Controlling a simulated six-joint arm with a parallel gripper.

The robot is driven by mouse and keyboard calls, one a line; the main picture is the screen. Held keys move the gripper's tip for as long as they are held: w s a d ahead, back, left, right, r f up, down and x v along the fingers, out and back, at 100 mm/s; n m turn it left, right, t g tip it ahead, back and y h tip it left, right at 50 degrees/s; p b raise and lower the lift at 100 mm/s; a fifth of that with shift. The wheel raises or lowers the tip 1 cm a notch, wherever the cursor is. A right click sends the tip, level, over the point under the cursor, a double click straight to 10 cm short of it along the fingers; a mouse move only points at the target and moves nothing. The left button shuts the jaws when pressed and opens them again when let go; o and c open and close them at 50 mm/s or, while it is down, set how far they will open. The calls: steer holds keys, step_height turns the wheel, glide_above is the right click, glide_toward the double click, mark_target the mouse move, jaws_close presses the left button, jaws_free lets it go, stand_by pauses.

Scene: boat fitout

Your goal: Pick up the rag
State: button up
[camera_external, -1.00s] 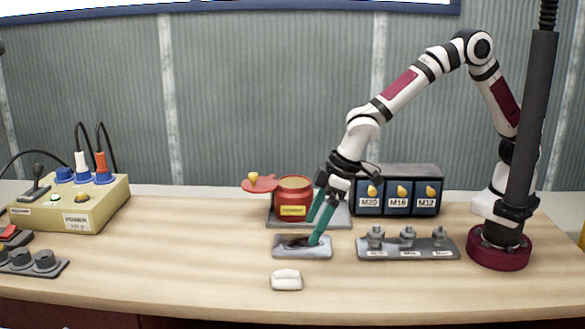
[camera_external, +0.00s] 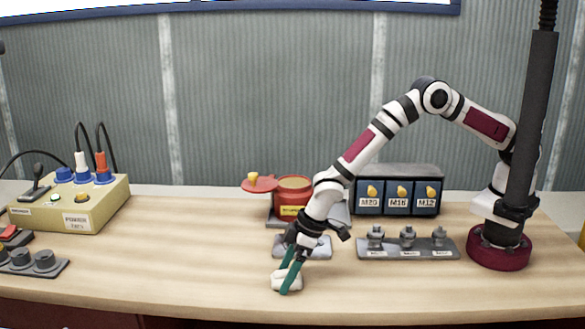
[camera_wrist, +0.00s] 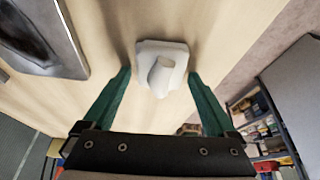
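The rag (camera_external: 275,283) is a small, whitish folded piece lying on the bench near the front, in front of the grey tray. In the wrist view the rag (camera_wrist: 176,52) lies ahead, with a rounded fold standing up at its middle. My gripper (camera_external: 284,287) is down over the rag, its green fingers hiding part of it in the outside view. In the wrist view my gripper (camera_wrist: 158,75) is open, with one finger on each side of the rag and nothing held. I cannot tell whether the fingertips touch the bench.
A shallow grey tray (camera_external: 322,250) lies just behind my gripper; a dark thing lies in it in the wrist view. Behind are a red pot (camera_external: 291,199) and blue bins (camera_external: 398,197). A fittings rack (camera_external: 420,249) stands right. The bench left of the rag is clear.

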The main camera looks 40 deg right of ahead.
mark_target(279, 268)
steer(key=c, duration=1.1)
steer(key=shift+o, duration=0.2)
step_height(279, 268, up, 4)
steer(key=shift+r, duration=0.2)
steer(key=w+d+r, duration=0.5)
steer(key=d+r, duration=0.1)
steer(key=d, duration=0.4)
steer(key=shift+w+d+r, duration=0.15)
steer(key=shift+d+r, duration=0.1)
steer(key=shift+r, duration=0.05)
